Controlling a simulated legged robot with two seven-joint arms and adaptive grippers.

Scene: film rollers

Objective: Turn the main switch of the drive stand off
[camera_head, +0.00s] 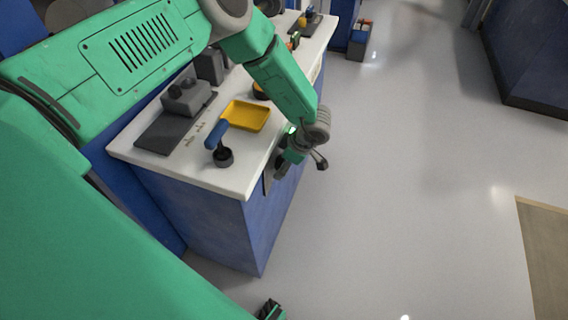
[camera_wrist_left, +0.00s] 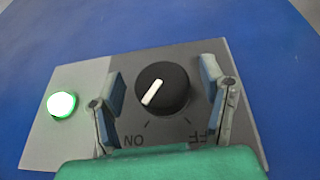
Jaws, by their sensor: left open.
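The main switch is a round black knob (camera_wrist_left: 163,88) with a white pointer line, on a grey plate (camera_wrist_left: 190,58) on a blue panel. The pointer slants to the lower left, toward the ON label (camera_wrist_left: 133,140), which appears upside down. The OFF label (camera_wrist_left: 200,138) at the lower right is partly hidden by a finger. A green lamp (camera_wrist_left: 61,104) glows at the left. My left gripper (camera_wrist_left: 165,95) is open, one finger on each side of the knob, with visible gaps. In the head view, my left gripper (camera_head: 284,166) is at the blue stand's side and hides the knob.
The blue drive stand (camera_head: 215,222) has a white top (camera_head: 180,172). On it are a yellow tray (camera_head: 245,116), a blue-handled roller (camera_head: 217,135) and a grey device (camera_head: 188,97). Open grey floor (camera_head: 420,170) lies to the right.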

